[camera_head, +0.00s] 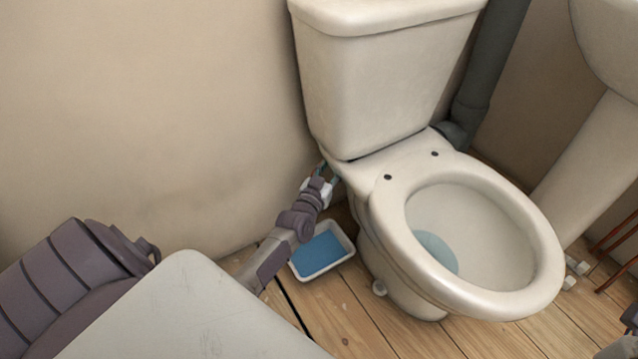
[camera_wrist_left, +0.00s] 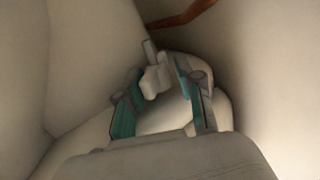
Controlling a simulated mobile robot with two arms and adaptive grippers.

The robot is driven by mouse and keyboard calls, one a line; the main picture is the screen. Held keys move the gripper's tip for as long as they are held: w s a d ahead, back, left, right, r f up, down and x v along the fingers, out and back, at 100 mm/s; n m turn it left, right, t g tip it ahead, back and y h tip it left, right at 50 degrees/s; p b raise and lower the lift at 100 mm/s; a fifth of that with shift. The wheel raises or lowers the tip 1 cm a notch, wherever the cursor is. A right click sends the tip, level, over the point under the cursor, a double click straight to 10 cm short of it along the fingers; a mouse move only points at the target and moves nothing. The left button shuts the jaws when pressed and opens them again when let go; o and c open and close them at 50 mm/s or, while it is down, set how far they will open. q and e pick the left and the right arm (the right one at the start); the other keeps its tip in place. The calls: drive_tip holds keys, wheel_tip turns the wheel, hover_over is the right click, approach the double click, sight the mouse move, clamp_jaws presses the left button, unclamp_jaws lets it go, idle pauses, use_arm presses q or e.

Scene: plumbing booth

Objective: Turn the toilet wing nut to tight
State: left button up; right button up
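The toilet has a cream cistern (camera_head: 385,90) and a bowl with an open seat ring (camera_head: 385,215). My left gripper (camera_head: 328,172) reaches up under the cistern's left rear corner. In the left wrist view, its two teal-padded fingers (camera_wrist_left: 158,76) are spread apart. A pale wing nut (camera_wrist_left: 153,82) on a grey bolt (camera_wrist_left: 149,50) shows between them, nearer the left finger. I see a gap on the right side; contact on the left cannot be told. The nut is hidden in the head view. My right gripper does not show clearly.
A white tray with a blue bottom (camera_head: 349,248) lies on the plank floor (camera_head: 345,315) below my left arm. The wall (camera_head: 150,120) is close on the left. A dark pipe (camera_head: 480,85) and a basin pedestal (camera_head: 580,165) stand right of the cistern.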

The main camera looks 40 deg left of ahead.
use_arm(q)
drive_tip(key=s+m+h+p, duration=0.2)
drive_tip(key=s+h+p, duration=0.15)
drive_tip(key=s, duration=0.95)
drive_tip(key=s+d+f+m+g+h, duration=0.1)
drive_tip(key=s+d+f+g, duration=0.15)
drive_tip(key=d, duration=0.35)
drive_tip(key=s+d+f+m+g+h, duration=0.1)
drive_tip(key=s+d+f+g, duration=0.15)
drive_tip(key=d, duration=0.25)
drive_tip(key=s+d+f+g+y, duration=0.1)
drive_tip(key=s+d+g, duration=0.2)
drive_tip(key=s+g, duration=0.2)
drive_tip(key=shift+s+d+g, duration=0.35)
drive_tip(key=shift+s+g, duration=0.05)
drive_tip(key=shift+s, duration=1.15)
drive_tip(key=shift+f, duration=0.15)
